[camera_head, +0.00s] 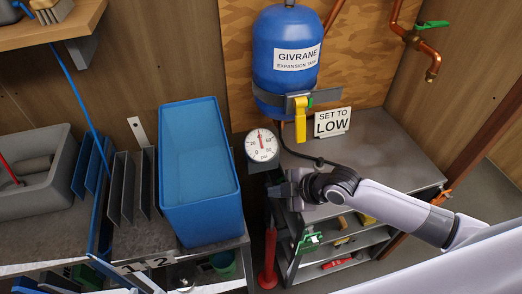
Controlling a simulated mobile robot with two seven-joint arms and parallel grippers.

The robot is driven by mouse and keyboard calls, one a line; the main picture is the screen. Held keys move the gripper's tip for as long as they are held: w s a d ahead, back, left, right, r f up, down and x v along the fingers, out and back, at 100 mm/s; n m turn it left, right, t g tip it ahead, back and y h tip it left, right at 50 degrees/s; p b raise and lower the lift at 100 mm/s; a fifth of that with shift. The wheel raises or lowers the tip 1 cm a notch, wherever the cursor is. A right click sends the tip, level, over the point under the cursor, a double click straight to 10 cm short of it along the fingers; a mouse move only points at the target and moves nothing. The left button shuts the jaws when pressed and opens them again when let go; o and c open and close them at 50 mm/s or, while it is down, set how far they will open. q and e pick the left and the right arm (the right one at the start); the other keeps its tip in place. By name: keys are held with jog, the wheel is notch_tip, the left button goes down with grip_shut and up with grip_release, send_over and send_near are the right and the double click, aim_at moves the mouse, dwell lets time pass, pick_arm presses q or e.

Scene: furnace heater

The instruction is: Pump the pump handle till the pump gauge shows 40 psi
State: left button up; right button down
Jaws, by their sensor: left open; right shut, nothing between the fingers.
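The pump gauge (262,145) is a round white dial with a red needle pointing about straight up; its numbers are too small to read. A red upright pump body (268,258) stands on the floor below it, between the blue bin and the shelf unit. My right gripper (281,188) comes in from the right, just below the gauge and above the pump body. It is shut with nothing seen between its fingers. I cannot make out the pump handle, which may be hidden at the gripper. My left gripper is not in view.
A blue expansion tank (286,60) with a yellow lever (300,118) hangs on the wall. A "SET TO LOW" sign (332,123) stands on the grey shelf unit (385,145). A tall blue bin (198,165) stands close left of the gauge. Copper pipes (425,50) are at the upper right.

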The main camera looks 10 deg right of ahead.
notch_tip(320, 180, up, 5)
jog(key=shift+f, duration=0.1)
dwell(0.3)
dwell(0.7)
jog(key=m+t+h, duration=0.4)
jog(key=m, duration=1.1)
send_near(275, 206)
jog(key=s+d+f, duration=0.4)
jog(key=s+f, duration=0.1)
jog(key=s, duration=0.3)
jog(key=shift+d, duration=0.4)
jog(key=shift+s, duration=0.1)
